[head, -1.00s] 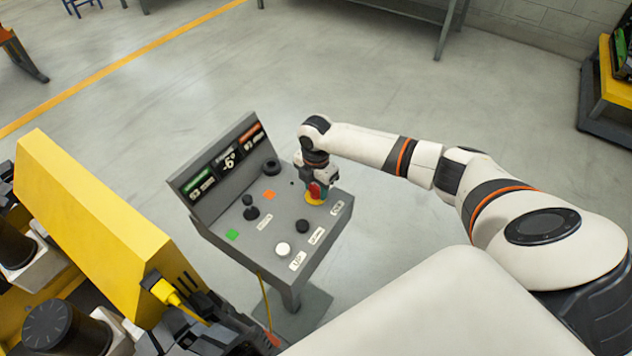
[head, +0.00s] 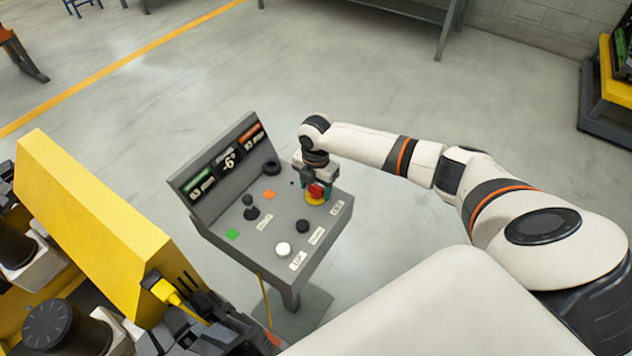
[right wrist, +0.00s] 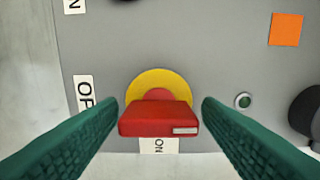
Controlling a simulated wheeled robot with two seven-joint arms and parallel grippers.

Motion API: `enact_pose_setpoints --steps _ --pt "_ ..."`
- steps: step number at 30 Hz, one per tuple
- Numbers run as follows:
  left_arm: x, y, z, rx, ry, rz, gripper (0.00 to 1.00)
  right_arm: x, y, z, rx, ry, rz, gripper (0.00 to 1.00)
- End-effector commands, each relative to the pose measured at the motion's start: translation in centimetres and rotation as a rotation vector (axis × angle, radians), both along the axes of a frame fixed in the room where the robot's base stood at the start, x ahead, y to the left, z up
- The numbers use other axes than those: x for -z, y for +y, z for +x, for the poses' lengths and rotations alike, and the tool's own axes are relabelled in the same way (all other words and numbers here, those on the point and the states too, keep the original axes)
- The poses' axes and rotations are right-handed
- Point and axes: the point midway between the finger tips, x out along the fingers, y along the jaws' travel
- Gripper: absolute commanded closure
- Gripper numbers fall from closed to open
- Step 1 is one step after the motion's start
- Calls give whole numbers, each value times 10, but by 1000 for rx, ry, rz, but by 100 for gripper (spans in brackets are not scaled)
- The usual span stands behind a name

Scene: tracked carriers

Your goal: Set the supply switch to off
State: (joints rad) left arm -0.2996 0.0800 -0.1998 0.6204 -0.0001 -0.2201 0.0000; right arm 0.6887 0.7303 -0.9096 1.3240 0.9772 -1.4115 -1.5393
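The supply switch is a red handle (right wrist: 158,120) on a yellow disc (right wrist: 180,86), on the sloped top of a grey console (head: 245,222). In the right wrist view, a label partly reading "OF" (right wrist: 85,98) lies left of the disc and an "ON" label (right wrist: 159,145) lies below it. The handle lies crosswise in that view, with a white mark at its right end. My right gripper (right wrist: 160,112) points down over the switch. Its green fingers stand open on both sides of the handle, with small gaps showing. My left gripper is out of view.
The console also carries a black joystick (head: 251,208), a black knob (head: 302,226), a white button (head: 283,249) and a raised display (head: 229,164). A yellow machine (head: 95,215) stands close on the left. Floor behind the console is clear.

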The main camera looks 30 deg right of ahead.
Motion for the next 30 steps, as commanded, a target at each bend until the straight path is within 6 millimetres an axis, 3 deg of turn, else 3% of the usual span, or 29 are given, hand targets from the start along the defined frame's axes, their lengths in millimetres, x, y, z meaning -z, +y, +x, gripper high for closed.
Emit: enact_pose_setpoints --steps 9,13,24,30 --pt "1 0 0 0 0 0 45 0 -1 0 1 1 -1 36" --pt "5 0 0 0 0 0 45 -10 -1 1 0 -3 -1 36" --pt "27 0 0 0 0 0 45 -84 -1 1 -1 -4 -2 36" --pt "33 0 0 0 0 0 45 -112 0 0 0 -2 -1 36"
